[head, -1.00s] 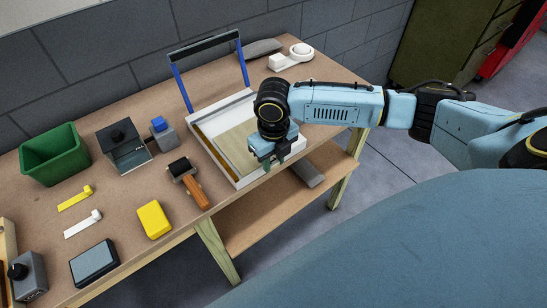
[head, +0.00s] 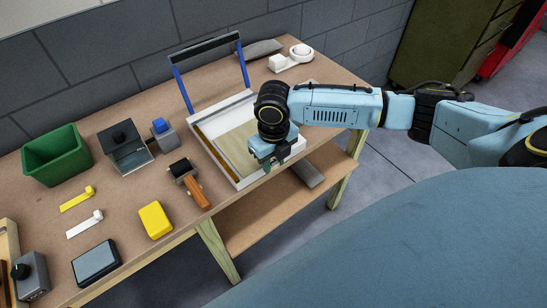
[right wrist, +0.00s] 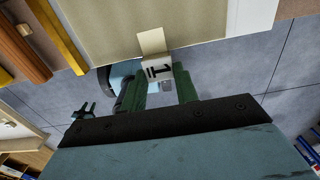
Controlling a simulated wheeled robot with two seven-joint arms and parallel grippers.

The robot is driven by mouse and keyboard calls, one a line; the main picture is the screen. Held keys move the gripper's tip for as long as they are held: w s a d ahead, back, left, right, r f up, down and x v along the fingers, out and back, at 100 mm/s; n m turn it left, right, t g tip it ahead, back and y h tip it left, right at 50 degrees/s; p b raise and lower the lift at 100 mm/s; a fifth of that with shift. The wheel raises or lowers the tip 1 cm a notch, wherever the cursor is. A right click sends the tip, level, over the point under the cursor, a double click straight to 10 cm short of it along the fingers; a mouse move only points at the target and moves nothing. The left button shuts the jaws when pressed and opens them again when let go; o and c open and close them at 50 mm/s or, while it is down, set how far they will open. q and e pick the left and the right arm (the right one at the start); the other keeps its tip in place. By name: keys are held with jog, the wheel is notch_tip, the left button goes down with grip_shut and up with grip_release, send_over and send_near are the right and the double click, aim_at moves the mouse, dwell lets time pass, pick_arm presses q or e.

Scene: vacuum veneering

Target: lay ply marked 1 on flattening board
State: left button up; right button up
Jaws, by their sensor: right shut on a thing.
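My right gripper (right wrist: 158,88) is shut on a small white tag marked 1 (right wrist: 157,68). The tag sits at a pale tab on the edge of a beige sheet, the ply (right wrist: 120,22). In the head view, the right gripper (head: 268,166) is at the front edge of a white frame with a blue-posted bar (head: 219,167). A pale wooden sheet (head: 236,146) shows inside the frame, partly hidden by my wrist. I cannot tell which surface is the flattening board. A small dark forked shape low left in the wrist view may be my left gripper (right wrist: 84,112).
A white dispenser (head: 292,58) stands behind. A lower shelf (head: 250,220) runs under the table.

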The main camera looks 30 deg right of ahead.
jog(key=shift+p, duration=0.3)
jog(key=shift+f, duration=0.1)
jog(key=o, duration=1.2)
notch_tip(320, 180, up, 13)
jog(key=shift+r, duration=0.2)
